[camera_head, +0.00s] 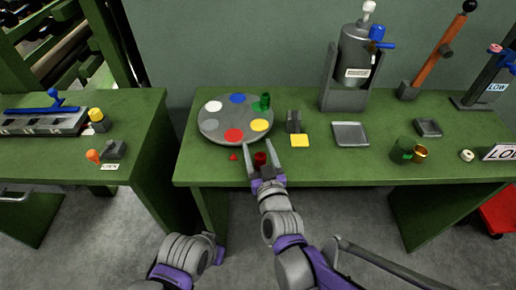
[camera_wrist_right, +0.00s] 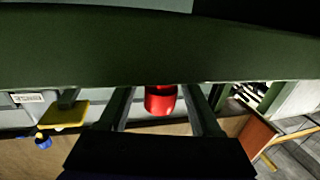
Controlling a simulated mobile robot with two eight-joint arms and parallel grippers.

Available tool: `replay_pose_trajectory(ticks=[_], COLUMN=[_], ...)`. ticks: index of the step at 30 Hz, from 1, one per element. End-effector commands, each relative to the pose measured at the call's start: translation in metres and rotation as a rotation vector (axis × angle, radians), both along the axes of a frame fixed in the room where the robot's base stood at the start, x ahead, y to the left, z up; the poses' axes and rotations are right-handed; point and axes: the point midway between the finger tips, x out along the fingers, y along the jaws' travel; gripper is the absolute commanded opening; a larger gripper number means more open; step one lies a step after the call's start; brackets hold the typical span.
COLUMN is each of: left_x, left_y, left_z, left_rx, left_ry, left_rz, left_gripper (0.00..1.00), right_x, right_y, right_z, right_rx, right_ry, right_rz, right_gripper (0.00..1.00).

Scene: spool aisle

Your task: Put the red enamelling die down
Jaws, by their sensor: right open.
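The red enamelling die (camera_head: 260,158) is a small dark red cylinder near the front edge of the green bench. It appears to stand on the bench top. My right gripper (camera_head: 262,149) is open, with one finger on each side of the die. In the right wrist view the die (camera_wrist_right: 160,101) shows bright red between the two spread fingers (camera_wrist_right: 160,104), with a gap on both sides. Its far end is hidden at the green bench edge. My left arm's links show at the lower left of the head view, but its gripper cannot be made out.
A grey round palette (camera_head: 208,123) with coloured patches lies behind the die, with a green cylinder (camera_head: 265,101) at its rim. A small red piece (camera_head: 233,157) lies left of the die.

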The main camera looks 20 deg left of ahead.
Motion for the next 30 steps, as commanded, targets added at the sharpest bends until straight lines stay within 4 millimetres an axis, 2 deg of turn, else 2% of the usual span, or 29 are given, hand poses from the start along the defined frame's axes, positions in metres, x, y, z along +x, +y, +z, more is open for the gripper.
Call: replay_pose_trajectory(ticks=[8, 15, 21, 27, 30], left_x=[-0.001, -0.001, -0.001, -0.001, -0.001], left_y=[0.000, 0.000, 0.000, 0.000, 0.000], left_z=[0.020, 0.024, 0.025, 0.025, 0.025], left_rx=[0.000, 0.000, 0.000, 0.000, 0.000], left_ry=[-0.007, -0.008, -0.009, -0.009, -0.009], left_rz=[0.000, 0.000, 0.000, 0.000, 0.000], left_gripper=[0.00, 0.00, 0.00, 0.00, 0.00], right_x=[-0.051, -0.085, -0.094, -0.094, -0.092], right_y=[-0.022, -0.041, -0.046, -0.047, -0.056], right_z=[0.008, 0.005, 0.005, 0.004, -0.001], right_rx=[0.001, 0.000, 0.000, -0.001, -0.023], right_ry=[0.000, -0.001, 0.000, 0.003, 0.040], right_rz=[0.001, 0.001, 0.000, 0.000, -0.001], right_gripper=[0.65, 0.65, 0.65, 0.65, 0.65])
